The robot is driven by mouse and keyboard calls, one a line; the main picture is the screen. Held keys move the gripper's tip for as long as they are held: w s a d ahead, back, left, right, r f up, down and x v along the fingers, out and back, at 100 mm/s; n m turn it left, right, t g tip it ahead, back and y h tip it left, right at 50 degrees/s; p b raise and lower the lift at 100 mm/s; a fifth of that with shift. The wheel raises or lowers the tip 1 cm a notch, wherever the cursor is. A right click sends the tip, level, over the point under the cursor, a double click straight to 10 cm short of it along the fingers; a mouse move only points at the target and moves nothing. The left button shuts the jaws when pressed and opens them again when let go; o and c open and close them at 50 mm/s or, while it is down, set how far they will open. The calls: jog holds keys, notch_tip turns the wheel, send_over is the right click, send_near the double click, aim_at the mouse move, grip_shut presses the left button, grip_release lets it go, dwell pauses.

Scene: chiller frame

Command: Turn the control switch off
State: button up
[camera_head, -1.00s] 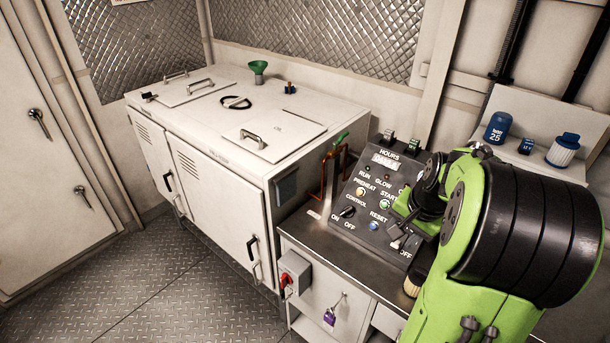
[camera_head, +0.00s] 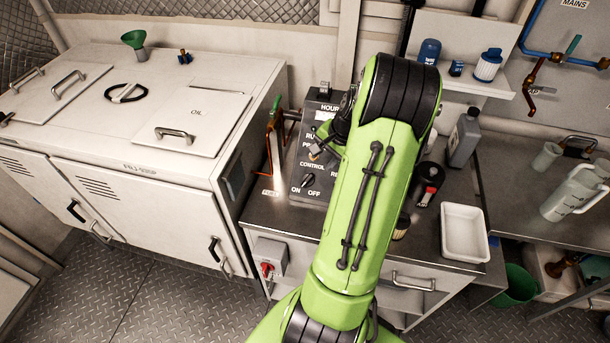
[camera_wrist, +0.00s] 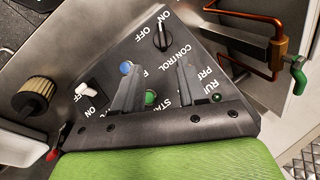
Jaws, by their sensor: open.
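The control switch (camera_head: 308,181) is a black rotary knob low on the dark sloped control panel (camera_head: 297,170), with ON printed at its left and OFF at its right. It also shows in the wrist view (camera_wrist: 161,36), beyond my fingertips, and its white mark appears to point towards ON. My gripper (camera_wrist: 160,68) is open, with its two fingers apart over the panel. The fingers are apart from the knob and hold nothing. In the head view my green arm hides the panel's right part and most of my gripper.
Other panel controls are close by: a blue button (camera_wrist: 126,68), a green button (camera_wrist: 151,97) and a white toggle (camera_wrist: 86,90). Orange pipework with a green handle (camera_wrist: 298,76) stands beside the panel. A white tray (camera_head: 465,258) and bottles (camera_head: 465,137) sit on the bench.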

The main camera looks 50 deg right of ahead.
aim_at(308, 179)
jog(key=x, duration=1.2)
jog(key=shift+w+a+f, duration=0.1)
jog(key=shift+w+f, duration=0.2)
jog(key=shift+w, duration=0.05)
grip_shut()
